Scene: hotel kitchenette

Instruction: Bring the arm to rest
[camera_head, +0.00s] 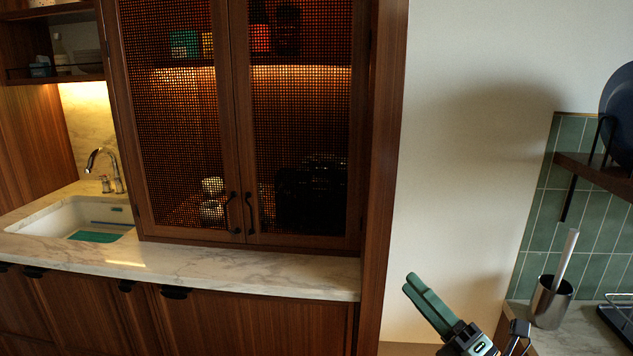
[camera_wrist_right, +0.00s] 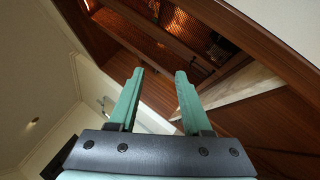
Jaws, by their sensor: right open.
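My right gripper (camera_head: 428,298) shows at the bottom of the head view, right of the tall cabinet, with its green fingers pointing up and to the left. In the right wrist view the two green fingers of the right gripper (camera_wrist_right: 159,88) stand apart with nothing between them. It is open and empty, and touches nothing that I can see. My left gripper is in neither view.
A wooden cabinet (camera_head: 241,120) with mesh doors stands above a marble counter (camera_head: 250,273). A white sink (camera_head: 70,218) is at the left. At the right, a metal cup (camera_head: 551,303) stands on another counter below a wooden shelf (camera_head: 598,172). Bare wall lies between.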

